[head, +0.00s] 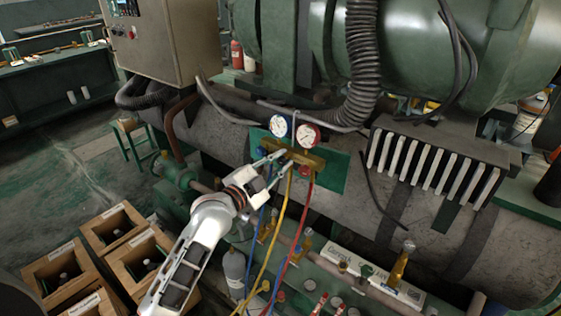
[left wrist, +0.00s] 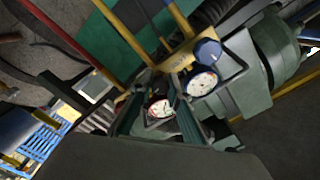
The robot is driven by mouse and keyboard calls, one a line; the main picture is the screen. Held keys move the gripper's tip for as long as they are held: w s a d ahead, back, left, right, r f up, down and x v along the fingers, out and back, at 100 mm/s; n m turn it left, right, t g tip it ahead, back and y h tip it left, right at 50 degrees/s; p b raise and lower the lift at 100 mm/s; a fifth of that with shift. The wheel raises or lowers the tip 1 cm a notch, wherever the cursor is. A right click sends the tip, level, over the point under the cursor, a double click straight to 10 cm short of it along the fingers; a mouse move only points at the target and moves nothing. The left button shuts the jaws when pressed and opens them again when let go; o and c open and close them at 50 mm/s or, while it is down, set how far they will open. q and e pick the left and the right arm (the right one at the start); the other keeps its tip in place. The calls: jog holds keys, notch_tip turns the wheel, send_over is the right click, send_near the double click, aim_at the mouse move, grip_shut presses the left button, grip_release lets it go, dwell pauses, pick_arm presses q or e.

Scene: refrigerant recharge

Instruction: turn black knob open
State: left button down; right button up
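A brass gauge manifold (head: 306,158) is mounted on a green plate (head: 331,170), with a blue-rimmed gauge (head: 278,126) and a red-rimmed gauge (head: 308,134) above it. My left gripper (head: 284,160) is open, its fingertips at the manifold's front. I cannot tell whether they touch it. In the left wrist view, the manifold (left wrist: 180,62) has a blue knob (left wrist: 208,52) at one end, and both gauges show near the fingers (left wrist: 160,118). I cannot clearly make out a black knob; the fingers may hide it. My right gripper is out of view.
Yellow (head: 281,220), blue and red hoses hang below the manifold. A ribbed black hose (head: 361,60) runs down above it. Wooden crates (head: 113,229) stand at lower left. Bottles and small fittings stand on the green ledge (head: 341,236) below.

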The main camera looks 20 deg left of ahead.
pick_arm(q)
jog(key=shift+n, duration=0.3)
jog(key=n, duration=0.4)
jog(key=shift+n, duration=0.4)
jog(key=n, duration=0.4)
jog(key=shift+n, duration=0.3)
jog(key=n, duration=1)
jog(key=c, duration=1.9)
grip_release()
